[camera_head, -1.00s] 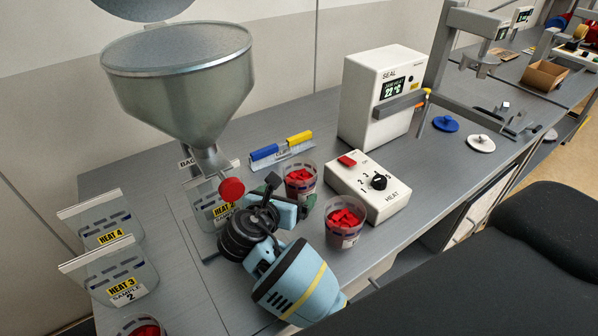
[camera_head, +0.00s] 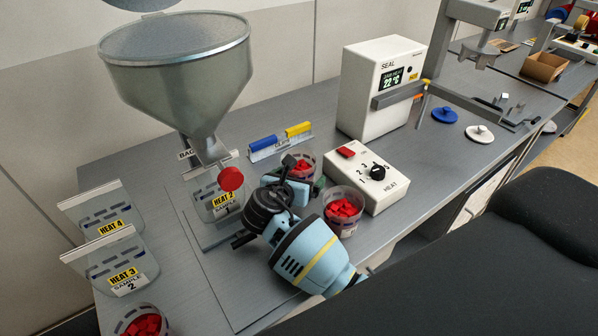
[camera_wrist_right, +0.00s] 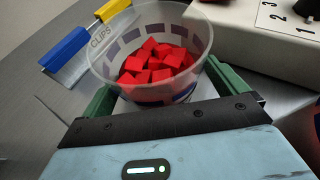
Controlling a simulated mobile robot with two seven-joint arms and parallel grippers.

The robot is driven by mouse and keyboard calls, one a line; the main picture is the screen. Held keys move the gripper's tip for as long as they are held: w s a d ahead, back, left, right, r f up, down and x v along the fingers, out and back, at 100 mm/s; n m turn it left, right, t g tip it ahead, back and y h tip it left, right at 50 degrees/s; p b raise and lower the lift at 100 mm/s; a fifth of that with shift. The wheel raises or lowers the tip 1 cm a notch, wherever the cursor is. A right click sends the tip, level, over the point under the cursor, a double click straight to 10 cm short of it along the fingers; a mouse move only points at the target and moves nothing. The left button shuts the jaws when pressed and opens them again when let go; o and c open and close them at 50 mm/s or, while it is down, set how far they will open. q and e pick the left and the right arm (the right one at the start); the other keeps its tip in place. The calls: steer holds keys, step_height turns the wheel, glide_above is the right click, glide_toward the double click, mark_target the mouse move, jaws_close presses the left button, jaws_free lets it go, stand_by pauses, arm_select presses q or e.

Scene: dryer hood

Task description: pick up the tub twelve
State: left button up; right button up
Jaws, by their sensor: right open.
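A clear tub with red cubes (camera_head: 302,160) stands on the bench behind my right gripper (camera_head: 302,182), which partly hides it. It also shows in the right wrist view (camera_wrist_right: 155,45), upright, with its lower part between my two green fingers (camera_wrist_right: 163,92). The fingers are open, one on each side; I cannot tell if either touches it. A second tub of red cubes (camera_head: 343,209) stands just right of my right gripper. A third tub (camera_head: 141,322) is at the bottom left. I cannot read a number twelve on any tub. My left gripper is not in view.
A heat box (camera_head: 367,173) with a knob stands right of the tubs, and a seal machine (camera_head: 380,88) behind it. A clips rack (camera_head: 280,141) lies behind the first tub. A steel hopper (camera_head: 175,75) stands at left. A dark chair (camera_head: 500,230) fills the lower right.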

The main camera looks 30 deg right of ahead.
steer(key=shift+w+d+f, duration=0.1)
steer(key=shift+w+d, duration=0.1)
steer(key=shift+c, duration=0.4)
steer(key=c, duration=1.2)
steer(key=shift+o, duration=0.2)
steer(key=shift+w+r, duration=0.1)
steer(key=shift+r, duration=0.15)
